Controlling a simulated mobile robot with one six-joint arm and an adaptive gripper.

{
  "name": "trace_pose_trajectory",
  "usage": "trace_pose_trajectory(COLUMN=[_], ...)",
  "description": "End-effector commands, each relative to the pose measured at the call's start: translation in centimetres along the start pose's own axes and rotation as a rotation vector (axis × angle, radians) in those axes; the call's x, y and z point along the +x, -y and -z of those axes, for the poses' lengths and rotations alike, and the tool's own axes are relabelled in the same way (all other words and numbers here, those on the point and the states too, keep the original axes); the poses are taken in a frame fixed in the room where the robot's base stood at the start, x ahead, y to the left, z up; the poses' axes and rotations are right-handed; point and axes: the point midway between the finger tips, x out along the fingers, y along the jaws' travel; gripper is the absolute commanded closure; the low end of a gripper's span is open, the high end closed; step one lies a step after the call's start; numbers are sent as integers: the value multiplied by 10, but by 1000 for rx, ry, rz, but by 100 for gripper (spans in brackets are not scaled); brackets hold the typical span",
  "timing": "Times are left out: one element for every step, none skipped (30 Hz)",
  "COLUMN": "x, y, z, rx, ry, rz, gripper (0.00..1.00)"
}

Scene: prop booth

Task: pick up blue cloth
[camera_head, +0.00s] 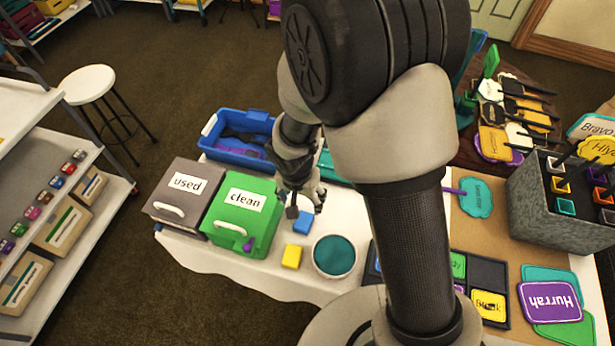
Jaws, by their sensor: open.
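A small blue piece (303,224), which looks like the blue cloth, lies on the white-covered table just below my gripper. My gripper (304,206) points down over it with its fingers apart, and one dark fingertip is at the left of the blue piece. I cannot tell whether the fingers touch it. My gripper hides part of the far side of the blue piece. My arm crosses the middle of the view and hides part of the table.
A yellow block (291,257) and a round tub with teal contents (334,257) stand close in front. The green "clean" box (240,220) and grey "used" box (183,200) stand left. A blue bin (238,152) is behind.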

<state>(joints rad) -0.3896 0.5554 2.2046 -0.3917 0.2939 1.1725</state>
Motion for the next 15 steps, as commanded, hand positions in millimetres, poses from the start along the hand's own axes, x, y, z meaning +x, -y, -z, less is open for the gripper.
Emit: trace_pose_trajectory(x=[6, 9, 14, 18, 24, 31, 38, 45, 55, 62, 68, 77, 84, 90, 99], y=[2, 2, 2, 2, 2, 2, 2, 2, 2, 2, 2, 2, 1, 1, 1], z=[-2, -3, -3, -4, -4, -4, -5, -5, -4, -5, -4, -5, -5, -5, -5], rx=[1, 3, 5, 5, 5, 6, 5, 5, 6, 5, 5, 5, 6, 5, 6], ry=[5, 5, 6, 6, 7, 8, 8, 8, 7, 8, 7, 7, 8, 8, 8], rz=[-2, -2, -2, -3, -3, -4, -4, -4, -4, -4, -3, -3, -4, -4, -4], gripper=[35, 35, 35, 35, 35, 35, 35, 35, 35, 35, 35, 35, 35, 35, 35])
